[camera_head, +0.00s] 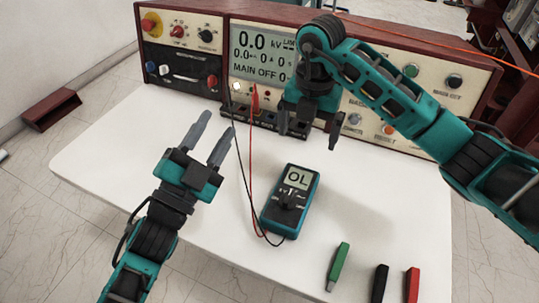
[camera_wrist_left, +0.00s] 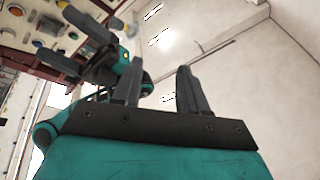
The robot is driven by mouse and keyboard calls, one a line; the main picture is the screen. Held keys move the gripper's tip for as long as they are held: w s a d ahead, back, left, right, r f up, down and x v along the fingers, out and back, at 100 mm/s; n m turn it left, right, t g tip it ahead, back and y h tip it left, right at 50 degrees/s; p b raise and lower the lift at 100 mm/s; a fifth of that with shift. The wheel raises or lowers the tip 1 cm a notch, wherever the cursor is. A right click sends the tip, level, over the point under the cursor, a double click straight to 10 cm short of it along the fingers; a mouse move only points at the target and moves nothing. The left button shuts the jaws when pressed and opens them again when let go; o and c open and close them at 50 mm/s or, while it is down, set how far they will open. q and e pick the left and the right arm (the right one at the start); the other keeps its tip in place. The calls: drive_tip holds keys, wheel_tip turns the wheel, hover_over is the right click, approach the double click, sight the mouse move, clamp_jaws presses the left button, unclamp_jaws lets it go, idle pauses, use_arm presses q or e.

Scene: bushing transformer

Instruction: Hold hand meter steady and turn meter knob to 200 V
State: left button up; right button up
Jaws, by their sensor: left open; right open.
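The hand meter (camera_head: 290,202) is a teal and black handheld unit lying on the white table, its screen reading "OL". Its dark knob (camera_head: 288,197) sits on its face below the screen. My left gripper (camera_head: 215,132) is open and empty, to the left of the meter and apart from it. In the left wrist view its two fingers (camera_wrist_left: 158,88) are spread with nothing between them. My right gripper (camera_head: 308,132) is open and empty, pointing down above and behind the meter, apart from it.
A large test console (camera_head: 180,65) with knobs and a "MAIN OFF" display stands along the back. Red (camera_head: 252,150) and black leads run to the meter. Green (camera_head: 338,265), black (camera_head: 379,283) and red (camera_head: 412,285) clips lie at the front right. The table's left part is clear.

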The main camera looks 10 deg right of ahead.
sight(302, 170)
use_arm(q)
drive_tip(key=s+d+r+m+g+h, duration=0.4)
drive_tip(key=d+r+m+g+h, duration=0.45)
drive_tip(key=m, duration=0.75)
drive_tip(key=s+d+f+m+g+y, duration=0.25)
drive_tip(key=d+m+g, duration=0.25)
drive_tip(key=m+g, duration=0.3)
drive_tip(key=s+d+f+m+g+y, duration=0.15)
drive_tip(key=s+d+m+g, duration=0.25)
drive_tip(key=m+g, duration=0.4)
use_arm(e)
wheel_tip(302, 170, down, 13)
use_arm(q)
drive_tip(key=w+a+f+m+t+y, duration=0.5)
drive_tip(key=w+a+f+m+y, duration=0.2)
drive_tip(key=y, duration=0.7)
wheel_tip(302, 170, down, 2)
drive_tip(key=a+m, duration=0.1)
drive_tip(key=m, duration=0.2)
drive_tip(key=shift+w+a+f+m, duration=0.2)
drive_tip(key=shift+w+m, duration=0.1)
drive_tip(key=shift+w, duration=0.1)
